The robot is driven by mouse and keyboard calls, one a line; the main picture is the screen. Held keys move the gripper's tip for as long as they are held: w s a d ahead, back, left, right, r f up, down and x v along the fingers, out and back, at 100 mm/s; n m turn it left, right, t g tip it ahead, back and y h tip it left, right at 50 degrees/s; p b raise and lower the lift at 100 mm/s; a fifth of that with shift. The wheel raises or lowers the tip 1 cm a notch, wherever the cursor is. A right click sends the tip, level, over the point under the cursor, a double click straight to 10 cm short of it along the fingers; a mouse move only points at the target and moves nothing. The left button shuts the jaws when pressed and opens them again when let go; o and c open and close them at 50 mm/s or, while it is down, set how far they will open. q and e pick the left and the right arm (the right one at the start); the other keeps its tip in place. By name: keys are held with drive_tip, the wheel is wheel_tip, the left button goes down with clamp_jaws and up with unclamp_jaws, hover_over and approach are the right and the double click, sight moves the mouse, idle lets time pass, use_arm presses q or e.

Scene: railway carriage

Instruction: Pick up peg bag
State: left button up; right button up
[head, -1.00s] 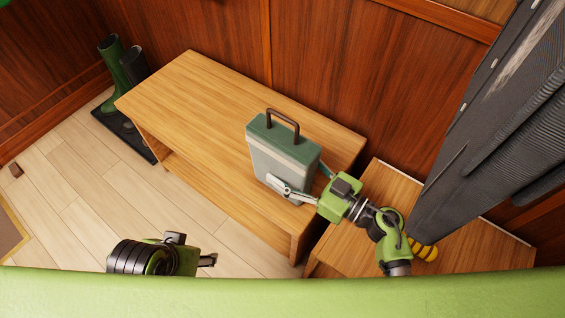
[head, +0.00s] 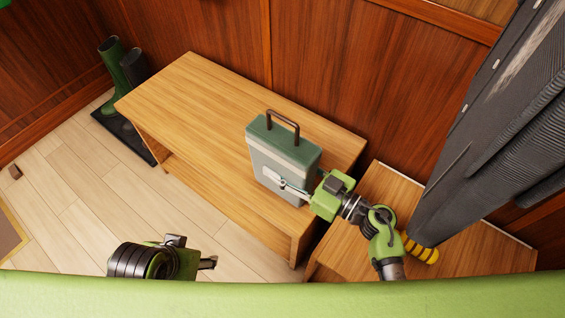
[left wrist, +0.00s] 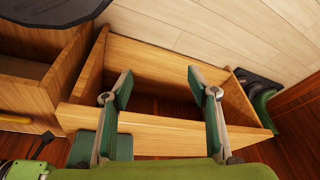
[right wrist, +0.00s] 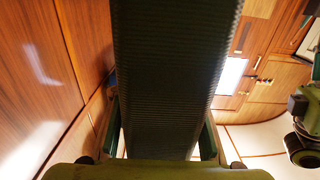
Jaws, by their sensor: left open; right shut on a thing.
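The peg bag appears to be the boxy grey-green case (head: 275,165) with a dark top handle (head: 283,120). It stands upright on the wooden bench (head: 200,90) in the head view. My right gripper (head: 300,185) is shut on its right-hand narrow side, with one finger across the front face and the other mostly hidden. In the right wrist view a dark ribbed surface (right wrist: 170,80), seemingly the case's shaded side, fills the space between the fingers. My left gripper (head: 210,263) is open and empty, low at the left; its spread fingers show in the left wrist view (left wrist: 158,85).
Green boots (head: 112,60) stand on a dark tray (head: 125,135) left of the bench. A lower wooden surface (head: 470,245) with a yellow striped object (head: 425,254) is at the right. A large dark ribbed thing (head: 490,120) fills the upper right. The bench's left half is clear.

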sight(282, 137)
wheel_tip(282, 137, up, 10)
drive_tip(key=p, duration=0.5)
drive_tip(key=shift+f, duration=0.15)
use_arm(q)
wheel_tip(282, 137, down, 17)
drive_tip(key=g, duration=0.1)
drive_tip(key=shift+s+d, duration=0.15)
drive_tip(key=shift+s, duration=0.05)
use_arm(e)
drive_tip(key=shift+r, duration=0.2)
drive_tip(key=shift+f, duration=0.1)
